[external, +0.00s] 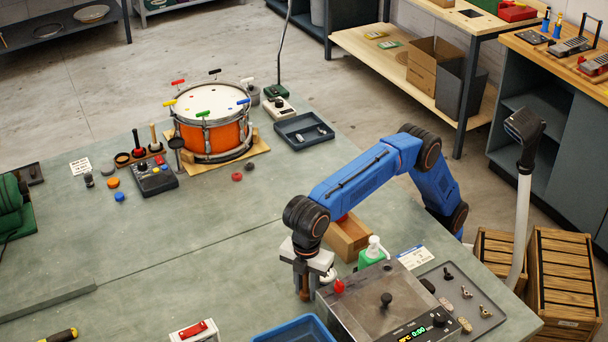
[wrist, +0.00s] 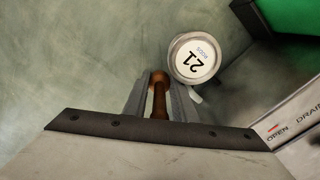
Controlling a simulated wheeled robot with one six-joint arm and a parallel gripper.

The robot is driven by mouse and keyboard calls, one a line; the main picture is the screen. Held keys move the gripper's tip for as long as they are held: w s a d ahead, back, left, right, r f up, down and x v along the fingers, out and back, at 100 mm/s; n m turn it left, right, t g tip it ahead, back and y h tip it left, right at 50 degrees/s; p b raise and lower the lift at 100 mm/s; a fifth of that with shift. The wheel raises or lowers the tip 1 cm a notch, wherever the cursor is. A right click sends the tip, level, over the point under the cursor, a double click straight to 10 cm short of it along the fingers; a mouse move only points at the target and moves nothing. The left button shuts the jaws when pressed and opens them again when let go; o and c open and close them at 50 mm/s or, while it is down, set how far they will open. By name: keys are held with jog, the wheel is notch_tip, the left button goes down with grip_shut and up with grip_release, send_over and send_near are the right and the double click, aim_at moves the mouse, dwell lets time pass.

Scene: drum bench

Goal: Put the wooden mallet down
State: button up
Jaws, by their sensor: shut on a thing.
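The wooden mallet shows in the wrist view as a brown handle (wrist: 159,101) with a rounded end, between the two fingers. My gripper (wrist: 160,98) is shut on it. In the external view my gripper (external: 303,274) points down over the green bench, and a short brown length of the mallet (external: 304,290) shows below it. The mallet's head cannot be made out. I cannot tell whether the mallet touches the bench.
A grey metal machine (external: 365,300) stands just right of my gripper, a blue bin (external: 293,331) in front. A wooden box (external: 347,238) and green bottle (external: 371,258) are behind. The bench (external: 200,265) is clear leftward.

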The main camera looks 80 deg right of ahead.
jog(key=shift+f, duration=0.2)
jog(key=shift+f, duration=0.1)
jog(key=o, duration=1)
notch_tip(320, 180, up, 7)
jog(key=shift+f, duration=0.1)
jog(key=shift+r, duration=0.45)
jog(key=shift+c, duration=0.8)
